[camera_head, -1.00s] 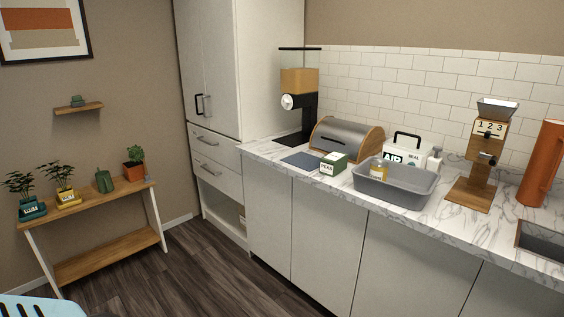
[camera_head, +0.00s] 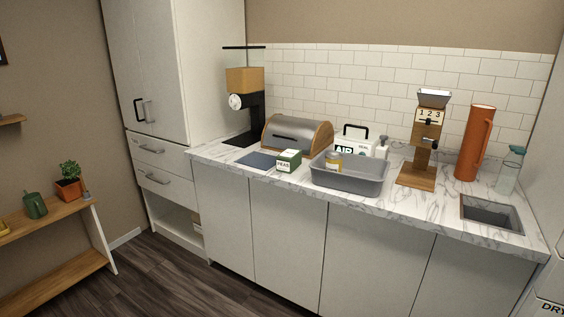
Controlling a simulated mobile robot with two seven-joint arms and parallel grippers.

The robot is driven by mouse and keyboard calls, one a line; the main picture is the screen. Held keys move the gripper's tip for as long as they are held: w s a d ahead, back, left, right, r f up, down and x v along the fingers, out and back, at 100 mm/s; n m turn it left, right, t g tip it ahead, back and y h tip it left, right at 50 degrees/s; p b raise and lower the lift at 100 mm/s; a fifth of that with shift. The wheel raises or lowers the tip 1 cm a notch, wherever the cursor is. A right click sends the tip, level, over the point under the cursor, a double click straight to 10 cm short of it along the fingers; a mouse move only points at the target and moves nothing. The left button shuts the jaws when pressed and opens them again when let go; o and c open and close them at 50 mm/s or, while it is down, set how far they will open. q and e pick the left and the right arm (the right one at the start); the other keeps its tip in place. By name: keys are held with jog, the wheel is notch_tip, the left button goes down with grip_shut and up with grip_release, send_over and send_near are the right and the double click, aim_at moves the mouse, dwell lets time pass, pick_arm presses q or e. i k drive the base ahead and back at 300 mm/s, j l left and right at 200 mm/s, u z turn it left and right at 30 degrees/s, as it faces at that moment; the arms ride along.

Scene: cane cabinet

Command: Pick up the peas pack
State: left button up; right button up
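The peas pack (camera_head: 287,161) is a small green and white box with "PEAS" on its front. It stands on the marble counter (camera_head: 228,155), between a flat blue-grey mat (camera_head: 256,160) on its left and a grey basin (camera_head: 350,180) on its right. Neither of my grippers shows in the head view.
A bread bin (camera_head: 296,133) stands behind the pack. A jar (camera_head: 333,162) is in the basin. A coffee grinder (camera_head: 424,140), orange jug (camera_head: 475,145) and sink (camera_head: 490,212) are to the right. A plant shelf (camera_head: 50,222) stands at left. Dark floor is open before the cabinets.

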aim_at(287, 161)
jog(key=i+j+z, duration=0.2)
jog(key=i, duration=0.35)
jog(key=i+z, duration=0.25)
jog(key=i, duration=0.3)
jog(key=i+j+z, duration=0.2)
jog(key=i+j, duration=0.15)
jog(key=i, duration=0.2)
jog(key=i+j+z, duration=0.2)
jog(key=i+j, duration=0.15)
jog(key=i, duration=0.15)
